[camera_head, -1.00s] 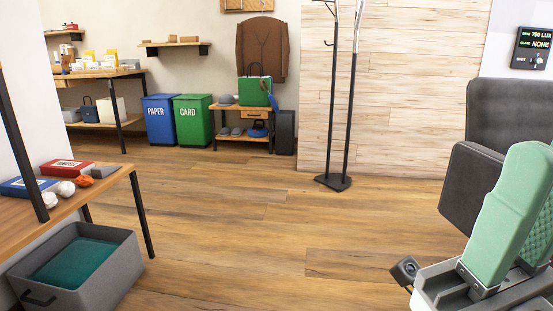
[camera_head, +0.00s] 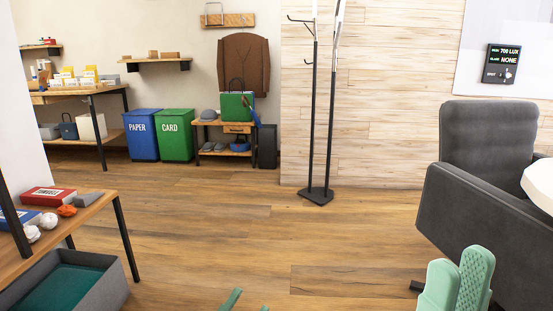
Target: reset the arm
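My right gripper (camera_head: 458,279) is at the bottom right, in front of the grey armchair. Its two green fingers stand upright with a gap between them, and the ribbed inner pad of one shows; it is open and holds nothing. My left gripper (camera_head: 248,304) shows only as two green fingertips at the bottom edge, set apart with floor between them. The rest of the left gripper and both arms are out of view or hidden.
A grey armchair (camera_head: 488,141) and a white round surface (camera_head: 541,184) stand at right. A wooden table (camera_head: 88,217) with boxes is at left, above a grey crate (camera_head: 107,290). A black coat stand (camera_head: 317,197) stands mid-back. The middle floor (camera_head: 200,225) is clear.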

